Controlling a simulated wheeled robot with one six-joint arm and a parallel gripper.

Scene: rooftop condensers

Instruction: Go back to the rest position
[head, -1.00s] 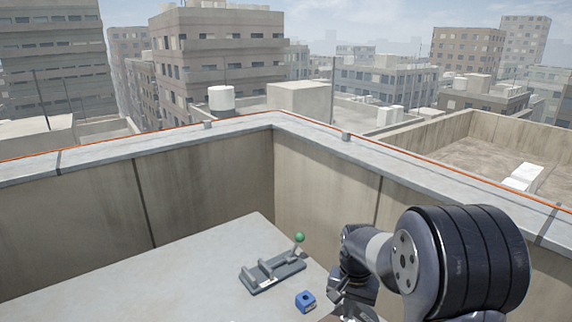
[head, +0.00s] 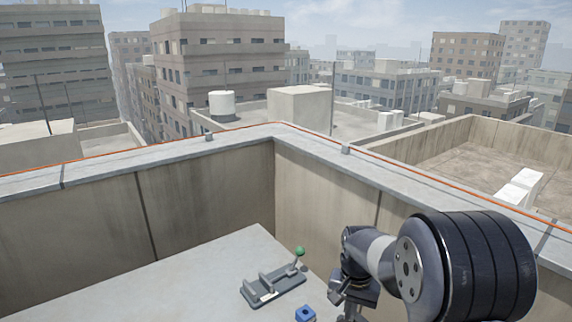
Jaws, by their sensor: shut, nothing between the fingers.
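My gripper (head: 337,298) is at the lower right, at the end of my folded dark arm. It is small here and partly covered by my wrist parts. It is shut and empty, to the right of a grey lever fixture (head: 272,287) and apart from it. The fixture has a lever with a green ball knob (head: 300,251) at its right end. A blue block (head: 305,315) with a dark hole in its top lies just in front of the fixture, cut off by the bottom edge.
The fixture and block are on a pale flat surface (head: 150,285), clear to the left. Concrete parapet walls (head: 205,205) with a grey coping meet in a corner behind it. An orange line (head: 110,152) runs along the coping. City buildings stand beyond.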

